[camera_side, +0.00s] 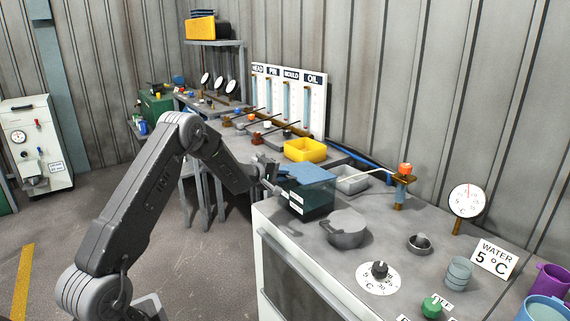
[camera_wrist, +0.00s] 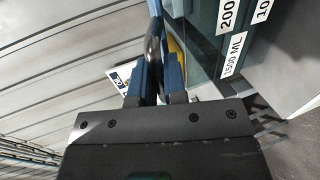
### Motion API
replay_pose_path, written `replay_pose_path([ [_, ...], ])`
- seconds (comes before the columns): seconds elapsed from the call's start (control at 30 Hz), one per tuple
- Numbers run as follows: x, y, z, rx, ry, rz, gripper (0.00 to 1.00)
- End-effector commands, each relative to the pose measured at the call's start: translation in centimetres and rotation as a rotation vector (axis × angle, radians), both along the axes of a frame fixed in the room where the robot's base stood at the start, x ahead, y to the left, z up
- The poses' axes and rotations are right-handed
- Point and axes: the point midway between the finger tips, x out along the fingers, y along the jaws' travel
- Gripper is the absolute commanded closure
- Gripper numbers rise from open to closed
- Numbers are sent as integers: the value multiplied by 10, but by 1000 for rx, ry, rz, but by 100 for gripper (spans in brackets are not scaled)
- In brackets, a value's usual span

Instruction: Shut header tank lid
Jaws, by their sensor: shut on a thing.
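The header tank (camera_side: 311,200) is a dark green, see-through box on the near bench, left of a grey pot. Its blue lid (camera_side: 308,173) lies over the top and looks slightly tilted; whether it is fully seated is unclear. My gripper (camera_side: 270,182) is at the lid's left edge. In the wrist view my gripper (camera_wrist: 155,75) has its blue fingers closed on a dark, narrow piece that appears to belong to the lid. The tank wall (camera_wrist: 204,45) with white volume labels shows to the right of the fingers.
The grey pot (camera_side: 345,229) stands close in front of the tank. A grey tray (camera_side: 350,180) and a brass tap with an orange knob (camera_side: 404,169) are behind it.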

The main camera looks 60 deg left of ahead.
Motion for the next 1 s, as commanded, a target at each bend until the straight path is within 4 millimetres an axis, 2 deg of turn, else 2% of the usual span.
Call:
replay_pose_path([
  [0.2,-3,1,-17,-2,2,2,100],
  [0.47,-3,1,-21,0,1,2,100],
  [0.5,-3,1,-20,0,1,2,86],
  [0.6,-3,1,-20,-1,0,1,78],
  [0.87,-4,1,-19,0,-1,1,78],
  [1.0,-15,1,-16,0,0,2,78],
])
